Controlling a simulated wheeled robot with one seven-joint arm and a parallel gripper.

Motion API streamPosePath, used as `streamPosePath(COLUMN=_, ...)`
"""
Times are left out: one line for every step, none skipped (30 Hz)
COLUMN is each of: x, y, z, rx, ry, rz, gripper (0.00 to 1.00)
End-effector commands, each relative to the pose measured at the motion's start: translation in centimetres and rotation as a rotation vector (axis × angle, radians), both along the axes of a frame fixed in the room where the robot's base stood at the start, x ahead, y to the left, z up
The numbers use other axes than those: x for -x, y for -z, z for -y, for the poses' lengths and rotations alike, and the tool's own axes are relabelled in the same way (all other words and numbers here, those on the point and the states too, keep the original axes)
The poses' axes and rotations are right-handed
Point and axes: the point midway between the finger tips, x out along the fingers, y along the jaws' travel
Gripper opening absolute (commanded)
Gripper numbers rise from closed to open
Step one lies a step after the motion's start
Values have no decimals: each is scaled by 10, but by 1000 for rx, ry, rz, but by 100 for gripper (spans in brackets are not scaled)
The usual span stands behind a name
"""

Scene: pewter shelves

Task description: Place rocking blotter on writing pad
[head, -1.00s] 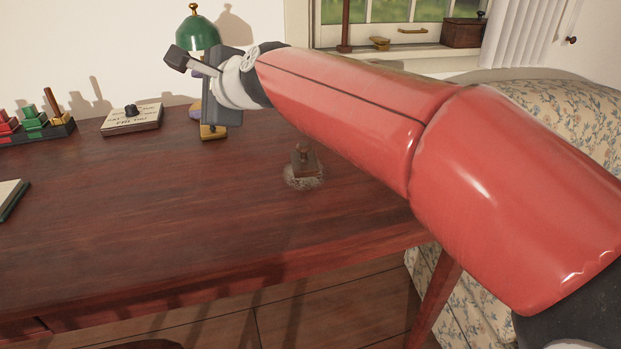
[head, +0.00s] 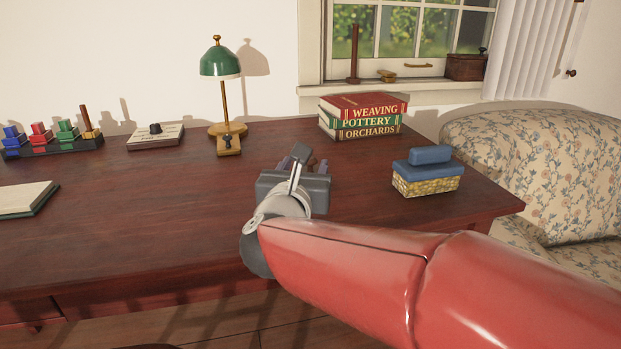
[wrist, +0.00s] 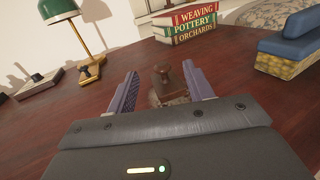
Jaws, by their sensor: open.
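The rocking blotter appears to be the small brown wooden block with a round knob (wrist: 163,76), standing on a pale round patch on the desk. In the wrist view it is between the two purple-grey fingers of my gripper (wrist: 160,88), which are open, with gaps showing beside it. In the head view my gripper (head: 305,163) is low over the middle of the desk and hides most of the blotter. The writing pad (head: 24,199), cream with a dark edge, lies flat at the left edge of the head view, well left of my gripper. Nothing is seen on its visible part.
A green lamp (head: 222,62) stands at the back of the desk (head: 130,235), with a block calendar (head: 156,137) and a rack of coloured blocks (head: 52,146) to its left. Stacked books (head: 362,116) and a blue-topped basket (head: 428,174) stand right. The desk's left middle is clear.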

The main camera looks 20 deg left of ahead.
Motion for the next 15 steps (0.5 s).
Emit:
streamPosePath(x=0, y=11, z=0, rx=4, ry=0, rz=-1, gripper=52)
streamPosePath(x=0, y=15, z=0, rx=4, ry=-1, rz=-1, gripper=52)
streamPosePath(x=0, y=20, z=0, rx=2, ry=-1, rz=-2, gripper=52)
streamPosePath(x=-2, y=21, z=0, rx=2, ry=-1, rz=0, gripper=52)
streamPosePath(x=-6, y=19, z=-1, rx=1, ry=0, rz=0, gripper=52)
streamPosePath(x=-9, y=18, z=-2, rx=1, ry=-1, rz=1, gripper=52)
streamPosePath(x=-11, y=18, z=-2, rx=0, ry=-1, rz=1, gripper=52)
streamPosePath(x=-12, y=18, z=-2, rx=0, ry=-1, rz=1, gripper=52)
streamPosePath(x=-14, y=18, z=-2, rx=0, ry=-1, rz=1, gripper=52)
streamPosePath(x=-17, y=18, z=-2, rx=0, ry=-1, rz=1, gripper=52)
streamPosePath(x=-20, y=18, z=-3, rx=0, ry=0, rz=0, gripper=52)
streamPosePath(x=-26, y=18, z=-3, rx=1, ry=0, rz=0, gripper=52)
streamPosePath(x=-30, y=18, z=-4, rx=1, ry=0, rz=0, gripper=52)
streamPosePath(x=-36, y=18, z=-5, rx=1, ry=-1, rz=-1, gripper=52)
streamPosePath(x=-43, y=18, z=-6, rx=2, ry=-1, rz=-1, gripper=52)
